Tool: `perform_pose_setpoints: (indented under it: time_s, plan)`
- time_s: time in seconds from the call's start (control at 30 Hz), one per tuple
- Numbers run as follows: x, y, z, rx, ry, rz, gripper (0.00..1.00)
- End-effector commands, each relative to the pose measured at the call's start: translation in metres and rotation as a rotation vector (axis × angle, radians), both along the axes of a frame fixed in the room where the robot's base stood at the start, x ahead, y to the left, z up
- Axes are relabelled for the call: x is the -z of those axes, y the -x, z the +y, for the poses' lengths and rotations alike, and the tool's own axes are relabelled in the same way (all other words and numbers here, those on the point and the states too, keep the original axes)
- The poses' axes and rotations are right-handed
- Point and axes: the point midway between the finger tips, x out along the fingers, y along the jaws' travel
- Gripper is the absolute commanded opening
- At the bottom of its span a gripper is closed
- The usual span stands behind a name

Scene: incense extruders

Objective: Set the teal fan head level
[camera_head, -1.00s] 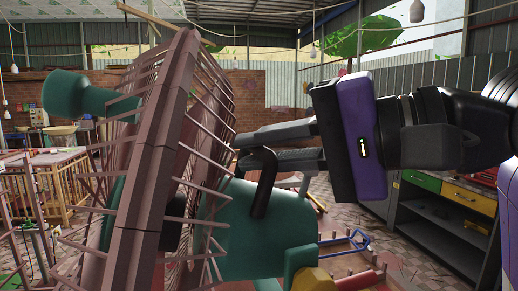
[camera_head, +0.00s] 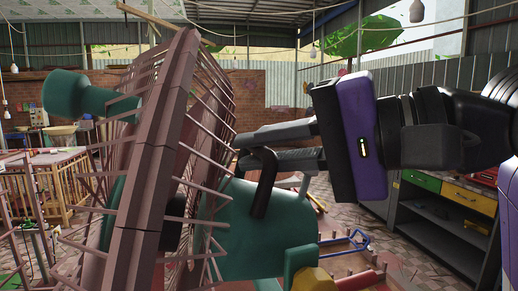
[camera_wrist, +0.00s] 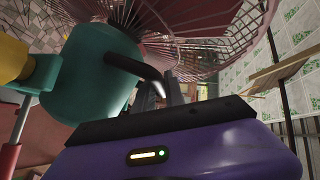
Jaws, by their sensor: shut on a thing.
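The teal fan head (camera_head: 262,225) fills the left and middle of the head view, with its pinkish-brown wire cage (camera_head: 165,140) seen nearly edge-on. A black curved handle (camera_head: 264,182) stands out from the teal housing. My gripper (camera_head: 245,148) reaches in from the right, its fingers at the top of this handle and shut on it. In the wrist view the teal housing (camera_wrist: 95,70) is at left and the black handle (camera_wrist: 140,72) curves toward my gripper (camera_wrist: 160,90). The exact contact is partly hidden by the fingers.
A yellow knob (camera_head: 314,280) sits below the housing; it also shows in the wrist view (camera_wrist: 12,60). A grey shelf unit with green and yellow drawers (camera_head: 445,188) stands at right. A wooden table (camera_head: 50,165) is behind at left. Tiled floor shows between them.

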Motion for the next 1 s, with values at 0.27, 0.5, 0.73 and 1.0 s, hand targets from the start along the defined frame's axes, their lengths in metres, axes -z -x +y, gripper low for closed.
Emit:
perform_pose_setpoints:
  time_s: [0.27, 0.5, 0.73, 1.0]
  plan:
    - [0.001, 0.000, 0.000, -0.001, 0.002, 0.001, 0.00]
    - [0.006, 0.010, 0.023, -0.006, 0.004, 0.006, 0.00]
    - [0.011, 0.011, 0.027, -0.002, 0.004, 0.004, 0.00]
    - [0.011, 0.011, 0.027, -0.001, 0.003, 0.003, 0.23]
